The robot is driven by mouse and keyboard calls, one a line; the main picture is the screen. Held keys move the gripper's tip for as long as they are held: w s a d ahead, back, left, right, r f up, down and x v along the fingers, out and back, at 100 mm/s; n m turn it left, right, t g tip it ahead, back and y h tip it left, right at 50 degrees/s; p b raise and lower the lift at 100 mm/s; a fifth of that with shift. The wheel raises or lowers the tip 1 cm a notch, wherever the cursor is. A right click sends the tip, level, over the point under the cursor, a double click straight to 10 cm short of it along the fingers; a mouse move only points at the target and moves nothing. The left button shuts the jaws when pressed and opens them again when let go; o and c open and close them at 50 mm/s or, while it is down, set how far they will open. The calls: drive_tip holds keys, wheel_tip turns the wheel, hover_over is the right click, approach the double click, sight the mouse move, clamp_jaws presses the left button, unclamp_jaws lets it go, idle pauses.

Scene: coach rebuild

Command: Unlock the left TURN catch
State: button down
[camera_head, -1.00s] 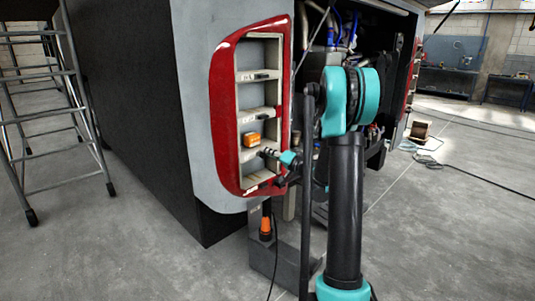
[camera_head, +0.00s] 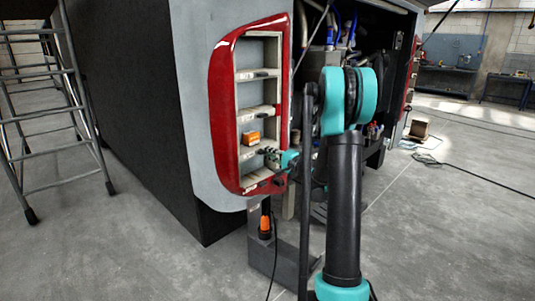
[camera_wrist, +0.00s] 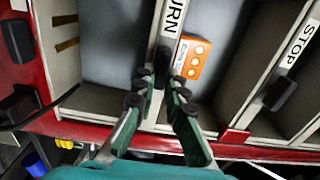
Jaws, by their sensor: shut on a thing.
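The red-rimmed light housing (camera_head: 222,135) at the corner of the coach holds stacked pale compartments. In the wrist view, a divider bears the TURN label (camera_wrist: 173,18), with a black catch (camera_wrist: 163,62) just below the label. My gripper (camera_wrist: 158,92) reaches to this divider with its green fingers on either side. It is shut on the black TURN catch, whose lower part is partly hidden between the fingertips. In the head view my gripper (camera_head: 270,156) is at the lower compartments, small and partly hidden by my arm.
An orange box (camera_wrist: 193,58) sits in the compartment right beside the fingers. A STOP label (camera_wrist: 301,46) and another black catch (camera_wrist: 280,94) are on the divider to the right. A metal ladder (camera_head: 50,120) stands at left. The floor around is mostly clear.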

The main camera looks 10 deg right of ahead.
idle(0.4)
drive_tip(key=c, duration=1.6)
unclamp_jaws()
drive_tip(key=v, duration=1.2)
